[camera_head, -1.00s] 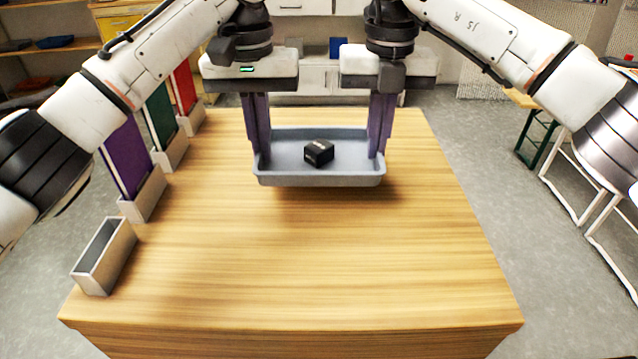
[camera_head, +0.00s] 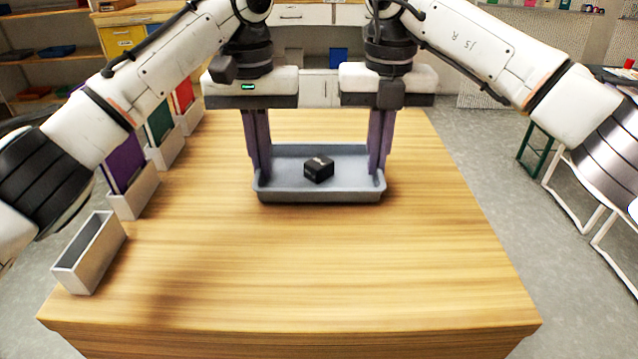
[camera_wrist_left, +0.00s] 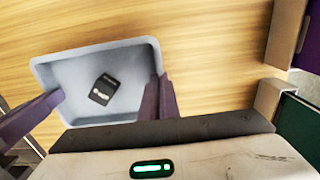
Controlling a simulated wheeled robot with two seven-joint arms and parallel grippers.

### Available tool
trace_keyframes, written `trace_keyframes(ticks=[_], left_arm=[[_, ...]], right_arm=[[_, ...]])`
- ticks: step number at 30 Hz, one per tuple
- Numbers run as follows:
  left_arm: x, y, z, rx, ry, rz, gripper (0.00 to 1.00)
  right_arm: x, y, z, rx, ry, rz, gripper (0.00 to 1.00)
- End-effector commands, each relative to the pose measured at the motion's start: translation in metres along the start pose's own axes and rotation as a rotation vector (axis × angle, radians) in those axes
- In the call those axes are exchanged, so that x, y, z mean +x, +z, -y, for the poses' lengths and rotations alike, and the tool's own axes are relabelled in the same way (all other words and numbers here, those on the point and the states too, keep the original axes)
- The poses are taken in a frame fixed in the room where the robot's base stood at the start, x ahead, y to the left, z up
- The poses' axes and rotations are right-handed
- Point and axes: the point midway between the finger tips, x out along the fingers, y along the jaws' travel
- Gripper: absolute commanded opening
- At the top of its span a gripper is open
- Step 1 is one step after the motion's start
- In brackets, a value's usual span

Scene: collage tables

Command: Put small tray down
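A small grey-blue tray (camera_head: 318,196) is level over the middle back of the wooden table, very low; I cannot tell whether its base touches the top. A black box (camera_head: 318,168) lies inside it; both the tray (camera_wrist_left: 52,68) and box (camera_wrist_left: 103,89) show in the left wrist view. My left gripper (camera_head: 262,172) has its purple fingers closed together at the tray's left wall. My right gripper (camera_head: 378,172) has its fingers closed together at the right wall. The finger tips are partly hidden by the tray walls.
The wooden table (camera_head: 300,270) is clear in front of the tray. Along its left edge stand an empty grey holder (camera_head: 90,255) and holders with purple (camera_head: 122,160), green (camera_head: 160,122) and red (camera_head: 183,95) binders. Cabinets stand behind the table.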

Motion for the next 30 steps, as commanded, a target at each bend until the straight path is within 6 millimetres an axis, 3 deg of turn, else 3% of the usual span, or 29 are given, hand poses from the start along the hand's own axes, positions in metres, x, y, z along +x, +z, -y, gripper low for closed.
trace_keyframes(ticks=[3,6,7,17,23,30], left_arm=[[0.012,-0.001,0.003,-0.006,-0.006,0.001,0.00],[0.007,-0.001,0.003,-0.006,-0.005,0.001,0.19],[0.007,-0.001,0.003,-0.005,-0.005,0.001,0.21],[0.004,0.000,0.001,-0.001,-0.001,-0.001,0.21],[-0.025,-0.001,0.001,-0.003,-0.003,-0.004,0.21],[-0.080,-0.001,0.001,-0.006,-0.006,-0.004,0.21]], right_arm=[[0.012,0.001,0.003,0.006,-0.006,0.000,0.00],[0.007,0.001,0.003,0.005,-0.006,-0.001,0.19],[0.007,0.001,0.003,0.005,-0.005,-0.001,0.21],[0.007,0.000,0.001,0.001,-0.002,0.000,0.21],[0.007,0.000,0.000,0.000,-0.001,0.000,0.21],[0.007,0.000,0.000,0.000,-0.001,0.000,0.21]])
